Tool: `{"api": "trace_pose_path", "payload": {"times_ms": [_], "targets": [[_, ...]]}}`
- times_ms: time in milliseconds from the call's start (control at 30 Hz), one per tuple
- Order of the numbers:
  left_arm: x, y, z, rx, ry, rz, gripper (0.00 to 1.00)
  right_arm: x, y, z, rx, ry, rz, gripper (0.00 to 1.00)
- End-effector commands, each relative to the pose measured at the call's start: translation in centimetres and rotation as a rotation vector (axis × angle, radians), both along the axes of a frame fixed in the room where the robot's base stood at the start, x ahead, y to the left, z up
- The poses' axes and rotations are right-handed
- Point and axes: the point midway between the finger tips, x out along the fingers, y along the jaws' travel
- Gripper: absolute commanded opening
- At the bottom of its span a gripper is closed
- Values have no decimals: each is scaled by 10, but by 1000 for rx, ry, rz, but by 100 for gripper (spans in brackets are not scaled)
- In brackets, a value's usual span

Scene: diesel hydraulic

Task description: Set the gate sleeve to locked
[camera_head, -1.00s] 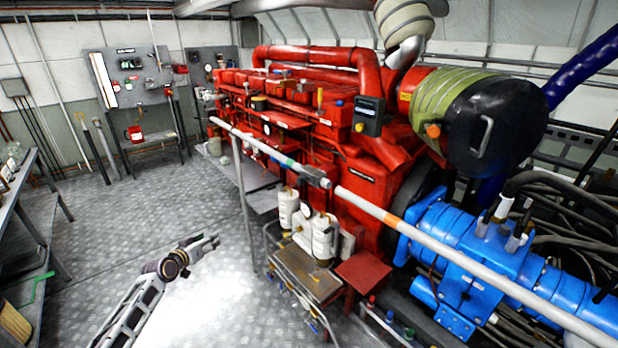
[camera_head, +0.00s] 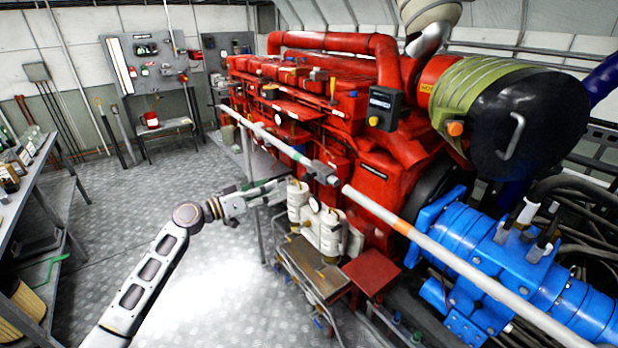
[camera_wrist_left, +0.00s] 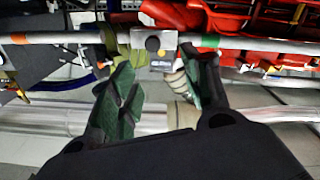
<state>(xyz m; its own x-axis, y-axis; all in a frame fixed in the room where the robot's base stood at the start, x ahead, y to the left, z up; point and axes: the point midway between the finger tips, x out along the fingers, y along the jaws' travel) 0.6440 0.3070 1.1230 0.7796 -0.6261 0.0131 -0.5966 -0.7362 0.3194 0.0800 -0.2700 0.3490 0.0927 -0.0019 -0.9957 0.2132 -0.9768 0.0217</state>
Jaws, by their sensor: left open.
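The gate sleeve (camera_head: 322,173) is a grey fitting on the long pale rail in front of the red engine, by a gap in the rail. In the left wrist view, a grey block (camera_wrist_left: 155,62) with a dark round knob and a small label sits on the rail and appears to be this sleeve. My left gripper (camera_head: 286,187) is just left of the sleeve and slightly lower in the head view. Its two dark green fingers (camera_wrist_left: 165,84) are spread, apart from the block and with nothing held. The sleeve's lock position is unclear. My right gripper is out of view.
The pale rail (camera_head: 460,263) with an orange band runs right past the blue machine (camera_head: 465,240). White canisters (camera_head: 325,230) stand below the sleeve, near my left arm. A workbench (camera_head: 38,165) stands at the left. The floor (camera_head: 110,225) between is open.

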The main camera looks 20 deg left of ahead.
Motion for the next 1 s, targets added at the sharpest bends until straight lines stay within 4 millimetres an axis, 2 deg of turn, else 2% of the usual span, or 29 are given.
{"api": "trace_pose_path", "payload": {"times_ms": [367, 667, 1000], "targets": [[-5, -6, -3, 135, -94, -36, 48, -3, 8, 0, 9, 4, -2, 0], [-5, -6, -3, 139, -98, -35, 48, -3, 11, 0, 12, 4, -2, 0], [2, -11, -3, 136, -96, -35, 48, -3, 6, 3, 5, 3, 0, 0]]}}
